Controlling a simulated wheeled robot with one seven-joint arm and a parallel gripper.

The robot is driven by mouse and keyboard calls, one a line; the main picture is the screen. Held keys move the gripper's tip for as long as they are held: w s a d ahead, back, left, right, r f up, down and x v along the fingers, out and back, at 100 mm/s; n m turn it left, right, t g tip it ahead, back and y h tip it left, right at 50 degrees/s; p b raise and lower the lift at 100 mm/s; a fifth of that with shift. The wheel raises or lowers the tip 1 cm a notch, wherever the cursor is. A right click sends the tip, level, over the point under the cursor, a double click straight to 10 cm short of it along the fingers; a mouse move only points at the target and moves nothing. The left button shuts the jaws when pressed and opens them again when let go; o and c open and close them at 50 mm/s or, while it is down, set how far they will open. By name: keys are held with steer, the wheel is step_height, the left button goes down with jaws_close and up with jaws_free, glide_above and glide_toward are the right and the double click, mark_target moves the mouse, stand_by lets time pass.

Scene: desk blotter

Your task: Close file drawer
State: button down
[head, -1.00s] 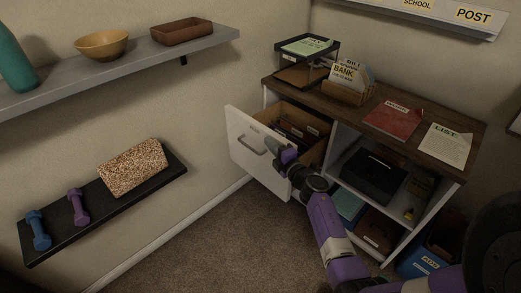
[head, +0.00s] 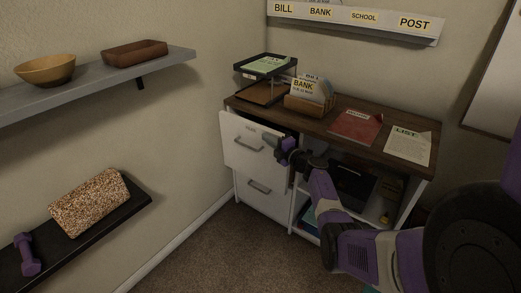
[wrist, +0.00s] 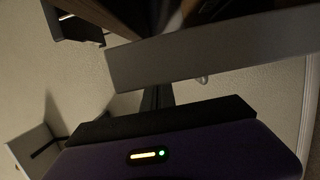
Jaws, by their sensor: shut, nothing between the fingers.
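The white file drawer (head: 243,140) is the top one at the left of the cabinet, with a metal handle on its front. It still stands a little out from the cabinet, and a dark gap shows along its top. My gripper (head: 270,141) is shut and empty, at the right part of the drawer front; I cannot tell whether it touches. In the wrist view the shut fingers (wrist: 157,97) point at a pale panel, probably the drawer front (wrist: 215,50).
A lower drawer (head: 262,198) sits flush below. The cabinet top (head: 330,112) holds a paper tray (head: 268,68), a card box (head: 310,104), a red folder (head: 355,126) and a list (head: 408,144). Wall shelves stand at the left. The carpet in front is clear.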

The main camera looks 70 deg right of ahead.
steer(key=shift+s+d+b, duration=0.2)
steer(key=shift+d+b, duration=0.15)
steer(key=shift+d, duration=0.45)
steer(key=shift+s+d+b, duration=0.2)
steer(key=shift+d+b, duration=0.1)
steer(key=shift+d, duration=0.5)
